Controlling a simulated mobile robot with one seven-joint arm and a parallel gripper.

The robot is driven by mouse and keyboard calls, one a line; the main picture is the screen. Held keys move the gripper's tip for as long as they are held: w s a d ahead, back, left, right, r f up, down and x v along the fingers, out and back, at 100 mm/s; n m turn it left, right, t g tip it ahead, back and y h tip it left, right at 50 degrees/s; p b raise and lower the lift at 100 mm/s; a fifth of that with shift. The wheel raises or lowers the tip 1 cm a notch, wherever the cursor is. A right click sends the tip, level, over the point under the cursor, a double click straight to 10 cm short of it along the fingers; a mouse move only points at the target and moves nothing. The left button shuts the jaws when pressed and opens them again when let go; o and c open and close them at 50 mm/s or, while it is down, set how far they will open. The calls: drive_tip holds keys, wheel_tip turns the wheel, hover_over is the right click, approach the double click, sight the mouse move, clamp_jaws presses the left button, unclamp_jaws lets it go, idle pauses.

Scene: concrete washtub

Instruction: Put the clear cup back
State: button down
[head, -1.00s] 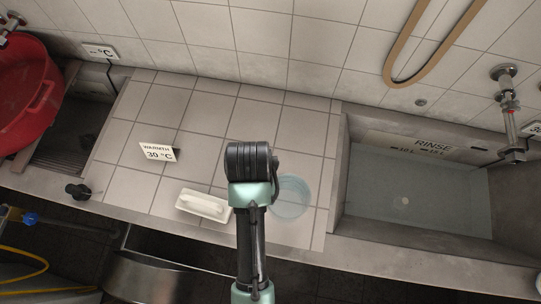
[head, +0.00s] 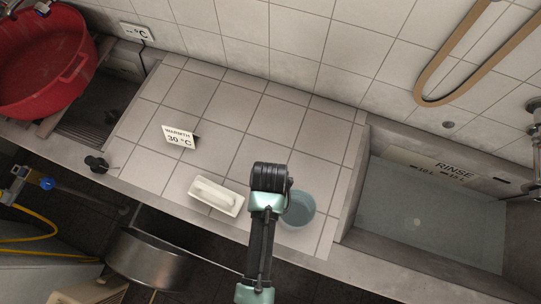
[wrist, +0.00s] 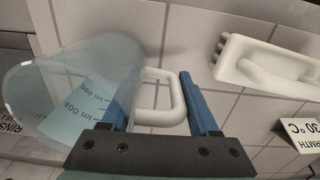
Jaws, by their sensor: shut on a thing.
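The clear cup (head: 298,209) is at the front right of the tiled counter, just right of my arm's end. In the wrist view the cup (wrist: 88,75) shows bluish, with volume marks on its wall and a pale loop handle (wrist: 160,118). My gripper (wrist: 158,85) has its blue fingers at the handle and is shut on it. In the head view the fingers are hidden behind my wrist. I cannot tell whether the cup touches the counter.
A white brush (head: 216,196) lies left of my wrist. A "warmth 30 °C" sign (head: 180,137) stands behind it. The rinse basin (head: 430,215) with water is on the right; a red tub (head: 40,62) is at the far left. The counter's back is clear.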

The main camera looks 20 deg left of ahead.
drive_tip(key=shift+c, duration=0.7)
unclamp_jaws()
drive_tip(key=shift+f, duration=0.1)
wheel_tip(320, 180, up, 12)
drive_tip(key=shift+r+p, duration=0.15)
drive_tip(key=shift+p, duration=0.15)
drive_tip(key=w+r+t+y, duration=0.1)
drive_tip(key=w+r+t, duration=0.5)
drive_tip(key=w+r, duration=0.55)
drive_tip(key=w+r+t+y, duration=0.1)
drive_tip(key=w+r+t, duration=0.65)
drive_tip(key=r, duration=0.75)
drive_tip(key=s+d+r+t, duration=0.1)
drive_tip(key=d+r+t, duration=0.15)
drive_tip(key=r, duration=0.75)
drive_tip(key=s+d+r+t+h, duration=0.1)
drive_tip(key=r+t, duration=0.3)
drive_tip(key=r, duration=0.6)
drive_tip(key=s+d+r+t, duration=0.15)
drive_tip(key=r+t, duration=0.25)
drive_tip(key=r, duration=0.7)
drive_tip(key=s+d+r+t, duration=0.1)
drive_tip(key=s+r+t, duration=0.2)
drive_tip(key=s+r, duration=0.2)
wheel_tip(320, 180, up, 3)
drive_tip(key=shift+s+d+f+h, duration=0.1)
drive_tip(key=shift+s+d+h, duration=0.1)
drive_tip(key=shift+s+h, duration=0.2)
